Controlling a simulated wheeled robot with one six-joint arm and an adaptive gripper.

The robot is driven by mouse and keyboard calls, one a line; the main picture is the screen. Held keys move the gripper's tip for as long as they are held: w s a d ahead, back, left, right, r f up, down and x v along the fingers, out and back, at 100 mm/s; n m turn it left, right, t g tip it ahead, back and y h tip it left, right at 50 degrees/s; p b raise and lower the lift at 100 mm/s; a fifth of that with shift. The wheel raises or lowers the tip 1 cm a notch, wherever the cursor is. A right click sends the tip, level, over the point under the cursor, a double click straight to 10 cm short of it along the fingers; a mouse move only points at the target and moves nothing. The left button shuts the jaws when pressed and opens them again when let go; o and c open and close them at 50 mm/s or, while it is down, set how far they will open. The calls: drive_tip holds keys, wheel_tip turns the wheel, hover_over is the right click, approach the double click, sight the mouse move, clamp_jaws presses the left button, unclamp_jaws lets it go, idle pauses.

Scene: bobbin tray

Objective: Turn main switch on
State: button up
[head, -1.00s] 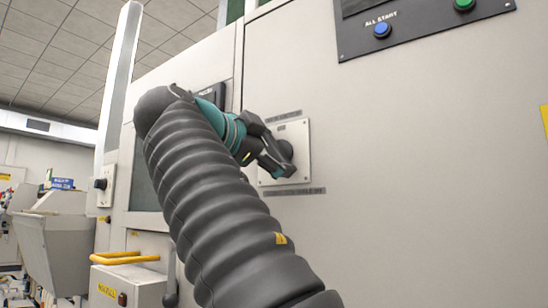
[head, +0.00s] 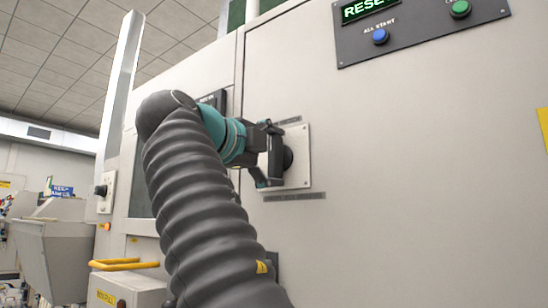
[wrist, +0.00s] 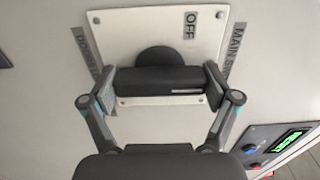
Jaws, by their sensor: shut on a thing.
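The main switch is a black rotary handle on a white square plate (head: 300,143) on the machine's front. In the wrist view the handle (wrist: 155,80) lies as a bar between my two fingers, across the plate (wrist: 130,25), with a white mark near its right end. An OFF label (wrist: 190,25) is at the plate's upper right. My gripper (head: 267,158) is shut on the handle, one finger at each end. In the head view the handle stands about upright, and my gripper hides part of it.
A dark control panel (head: 415,38) at the upper right has a lit green RESET display (head: 367,8), a blue ALL START button (head: 380,37) and a green button (head: 460,9). A yellow rail (head: 124,264) is at lower left. The flat cabinet wall right of the switch is clear.

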idle(0.4)
drive_tip(key=o, duration=0.9)
drive_tip(key=shift+d, duration=0.1)
drive_tip(key=shift+s, duration=0.1)
drive_tip(key=v, duration=1.2)
drive_tip(key=shift+f, duration=0.1)
